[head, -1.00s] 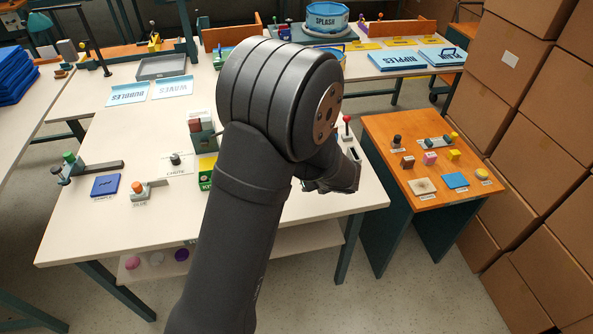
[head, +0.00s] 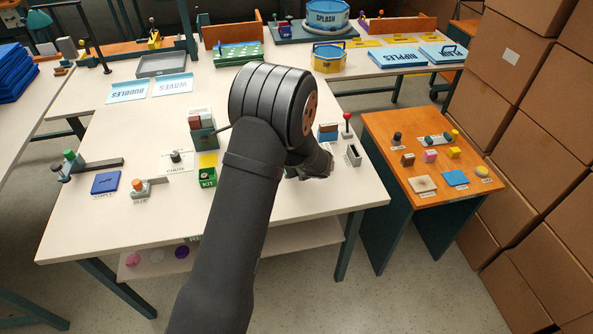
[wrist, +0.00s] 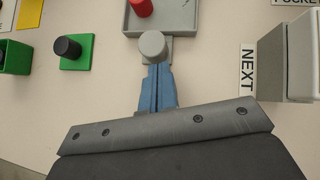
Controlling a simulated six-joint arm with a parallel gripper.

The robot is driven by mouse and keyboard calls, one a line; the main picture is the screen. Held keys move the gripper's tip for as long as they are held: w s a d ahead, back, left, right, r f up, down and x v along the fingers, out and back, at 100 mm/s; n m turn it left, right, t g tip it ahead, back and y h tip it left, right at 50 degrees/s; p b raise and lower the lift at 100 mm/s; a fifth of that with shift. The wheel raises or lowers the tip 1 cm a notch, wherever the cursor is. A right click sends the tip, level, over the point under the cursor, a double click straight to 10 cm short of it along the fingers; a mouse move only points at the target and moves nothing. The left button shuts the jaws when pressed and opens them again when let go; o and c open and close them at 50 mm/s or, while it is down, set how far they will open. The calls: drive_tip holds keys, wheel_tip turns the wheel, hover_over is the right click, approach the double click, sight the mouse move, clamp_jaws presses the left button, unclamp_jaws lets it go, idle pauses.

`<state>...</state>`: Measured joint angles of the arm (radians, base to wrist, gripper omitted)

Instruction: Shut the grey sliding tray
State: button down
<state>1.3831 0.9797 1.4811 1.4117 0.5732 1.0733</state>
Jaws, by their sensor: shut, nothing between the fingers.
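In the wrist view the grey tray (wrist: 183,18) lies at the top, cut off by the frame edge, with a red round piece (wrist: 140,7) in it. A round grey knob (wrist: 152,44) sits at the tray's near edge. My gripper (wrist: 158,68) has blue fingers closed together with nothing between them. Its tips are right at the near side of the knob; I cannot tell whether they touch it. In the head view my arm hides the fingers and this tray.
In the wrist view a green base with a black knob (wrist: 68,47) stands left, and a grey box (wrist: 287,60) stands close on the right beside a NEXT label (wrist: 246,70). In the head view a green KIT box (head: 207,178) is left of my arm, and a red-knobbed lever (head: 347,122) is right.

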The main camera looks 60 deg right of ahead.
drive_tip(key=shift+w+d, duration=0.1)
drive_tip(key=w+d, duration=0.4)
drive_tip(key=shift+w+d, duration=0.3)
drive_tip(key=shift+w, duration=0.05)
drive_tip(key=shift+w+d+r, duration=0.15)
drive_tip(key=shift+w+d, duration=0.1)
drive_tip(key=s+a, duration=0.1)
drive_tip(key=s, duration=0.1)
drive_tip(key=s+a, duration=0.1)
drive_tip(key=s, duration=0.1)
drive_tip(key=shift+s+a, duration=0.15)
drive_tip(key=shift+a, duration=0.05)
drive_tip(key=v, duration=0.9)
drive_tip(key=shift+r, duration=0.2)
drive_tip(key=shift+s+a, duration=0.1)
drive_tip(key=shift+a, duration=0.05)
